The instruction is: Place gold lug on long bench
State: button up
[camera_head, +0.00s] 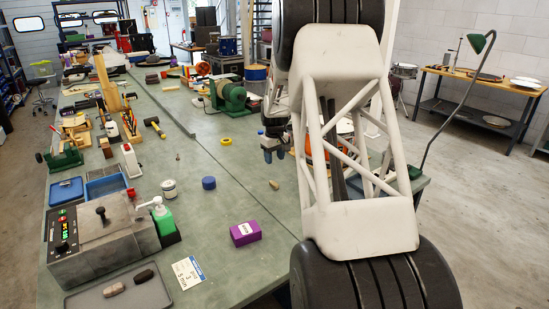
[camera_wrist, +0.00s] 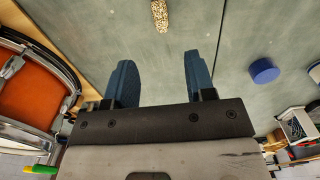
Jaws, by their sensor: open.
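A small tan-gold piece that looks like the gold lug (camera_head: 273,185) lies on the long green bench (camera_head: 230,265), right of its middle seam. My gripper (camera_head: 274,155) points down above the bench, just beyond the lug in the head view. In the wrist view my gripper (camera_wrist: 158,75) has its two blue fingers wide apart, with only bare bench between them. The lug lies ahead of the fingertips, apart from them.
A purple box (camera_head: 245,233), a blue round piece (camera_head: 208,183) and a yellow ring (camera_head: 226,141) stand nearby. A drum with an orange head (camera_wrist: 40,90) is close on the left in the wrist view. A grey machine (camera_head: 100,240) fills the near left. Bench around the lug is clear.

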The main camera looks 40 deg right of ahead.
jog(key=shift+a+r, duration=0.1)
jog(key=s+a+r, duration=0.5)
jog(key=s+a, duration=0.1)
jog(key=a, duration=0.2)
jog(key=s+a+r+t, duration=0.1)
jog(key=s+a+r, duration=0.45)
jog(key=a, duration=0.35)
jog(key=s+a+r, duration=0.5)
jog(key=s+a, duration=0.2)
jog(key=a, duration=0.1)
jog(key=s+a, duration=0.7)
jog(key=s, duration=0.6)
jog(key=s+a+t, duration=0.1)
jog(key=s+a, duration=0.7)
jog(key=s, duration=0.5)
jog(key=shift+s+f+t, duration=0.3)
jog(key=shift+f, duration=0.15)
